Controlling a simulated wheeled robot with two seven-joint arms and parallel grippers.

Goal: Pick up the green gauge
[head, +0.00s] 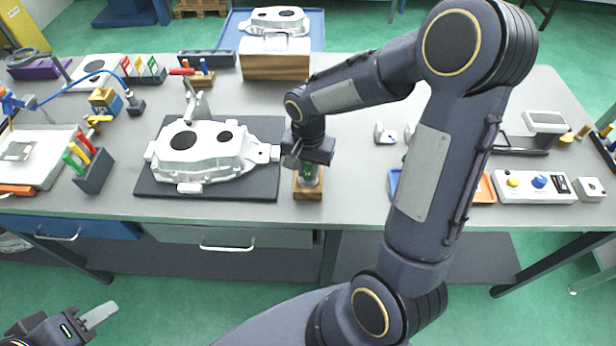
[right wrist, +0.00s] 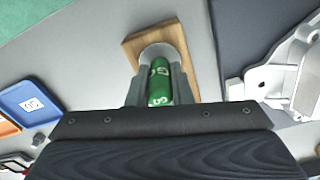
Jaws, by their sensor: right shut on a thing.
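The green gauge (right wrist: 158,88) is a green cylinder with white lettering; in the right wrist view it stands between my right gripper's fingers. In the head view only a bit of the green gauge (head: 308,172) shows below the gripper. My right gripper (right wrist: 155,90) is shut on it, and it also shows from above in the head view (head: 307,168). The gauge is at a wooden block (right wrist: 133,45) with a pale round part; I cannot tell whether it is still seated there. My left gripper (head: 98,316) is at the lower left, off the table; its opening is unclear.
A silver casting (head: 200,150) on a dark mat (head: 262,190) lies just left of the block. A blue tray (head: 393,184) and a control box with buttons (head: 534,186) are on the right. Racks and tools fill the table's left (head: 92,172).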

